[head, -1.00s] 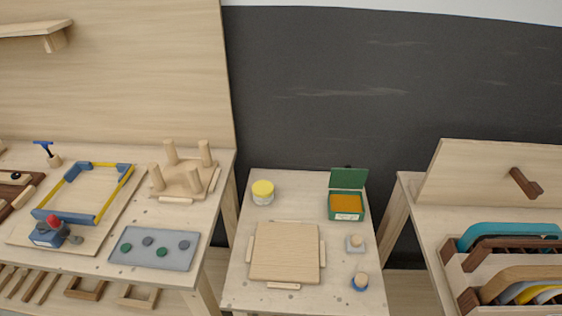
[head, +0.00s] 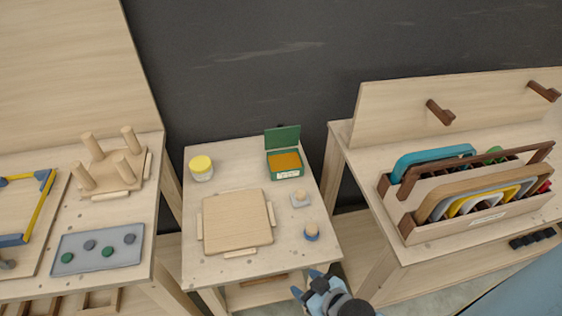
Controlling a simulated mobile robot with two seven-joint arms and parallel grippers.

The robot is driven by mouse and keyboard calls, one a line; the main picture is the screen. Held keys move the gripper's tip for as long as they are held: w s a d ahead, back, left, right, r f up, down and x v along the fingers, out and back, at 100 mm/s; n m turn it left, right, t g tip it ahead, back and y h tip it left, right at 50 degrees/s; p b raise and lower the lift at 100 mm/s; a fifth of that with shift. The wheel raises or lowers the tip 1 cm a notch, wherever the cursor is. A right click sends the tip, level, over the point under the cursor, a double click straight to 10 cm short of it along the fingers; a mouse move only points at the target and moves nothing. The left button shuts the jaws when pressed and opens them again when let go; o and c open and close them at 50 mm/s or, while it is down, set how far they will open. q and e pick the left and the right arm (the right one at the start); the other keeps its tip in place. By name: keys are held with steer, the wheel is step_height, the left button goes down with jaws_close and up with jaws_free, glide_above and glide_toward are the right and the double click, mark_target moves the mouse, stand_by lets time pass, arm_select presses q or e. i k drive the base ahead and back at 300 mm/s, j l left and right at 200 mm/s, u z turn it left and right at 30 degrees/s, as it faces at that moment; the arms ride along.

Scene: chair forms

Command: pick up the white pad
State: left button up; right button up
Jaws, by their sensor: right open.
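A pale, whitish square pad with a wooden knob on top (head: 300,201) stands at the right of the middle table; it best fits the white pad. A blue round-based piece with a similar knob (head: 311,233) stands just in front of it. My right gripper (head: 307,283) is at the bottom, near the front right corner of the middle table, open and empty. It is apart from the pad, which is farther back. My left gripper is out of view.
A square wooden board (head: 238,221) lies left of the pad. A yellow-lidded jar (head: 201,168) and an open green box (head: 285,164) stand behind. A grey tray with several discs (head: 76,259) is on the left table. A rack of curved forms (head: 420,222) fills the right table.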

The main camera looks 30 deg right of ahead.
mark_target(300, 198)
steer(key=z, duration=0.95)
